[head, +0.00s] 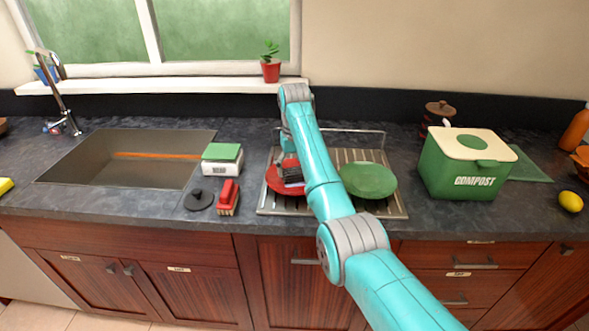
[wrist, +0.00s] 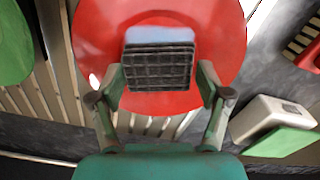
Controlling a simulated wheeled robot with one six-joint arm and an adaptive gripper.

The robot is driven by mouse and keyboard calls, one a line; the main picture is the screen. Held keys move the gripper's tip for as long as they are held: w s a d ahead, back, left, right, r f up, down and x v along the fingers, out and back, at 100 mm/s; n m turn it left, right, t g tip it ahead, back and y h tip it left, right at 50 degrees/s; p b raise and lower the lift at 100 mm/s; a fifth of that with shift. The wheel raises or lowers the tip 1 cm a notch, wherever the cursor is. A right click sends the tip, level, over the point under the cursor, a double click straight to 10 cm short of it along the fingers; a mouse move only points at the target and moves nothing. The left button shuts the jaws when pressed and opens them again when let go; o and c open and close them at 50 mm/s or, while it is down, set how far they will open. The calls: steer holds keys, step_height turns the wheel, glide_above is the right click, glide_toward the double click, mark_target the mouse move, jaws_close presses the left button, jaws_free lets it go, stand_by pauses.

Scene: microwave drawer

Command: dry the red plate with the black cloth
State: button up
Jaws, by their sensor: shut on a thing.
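The red plate (head: 272,182) lies flat on the left part of the metal drying rack. It fills the upper middle of the wrist view (wrist: 100,40). The black cloth (head: 294,178) is a small block over the plate. In the wrist view the cloth (wrist: 158,68) shows a dark grid pattern and a pale blue strip along its far side. My gripper (wrist: 161,84) is shut on the cloth, with a finger on each side. In the head view my gripper (head: 288,160) points down over the plate, partly hidden by my arm. Whether the cloth touches the plate is hard to tell.
A green plate (head: 368,181) lies on the rack (head: 400,207) to the right. A kitchen scale (head: 222,160), red brush (head: 228,197) and black lid (head: 198,200) stand left of it. The sink (head: 100,160) is further left. A compost bin (head: 465,165) stands right.

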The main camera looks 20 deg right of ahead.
steer(key=shift+s+f, duration=0.1)
steer(key=shift+s, duration=0.55)
steer(key=shift+w, duration=0.75)
steer(key=shift+s, duration=0.7)
steer(key=shift+w, duration=0.75)
steer(key=shift+s, duration=0.8)
steer(key=shift+w, duration=0.75)
steer(key=shift+s, duration=0.75)
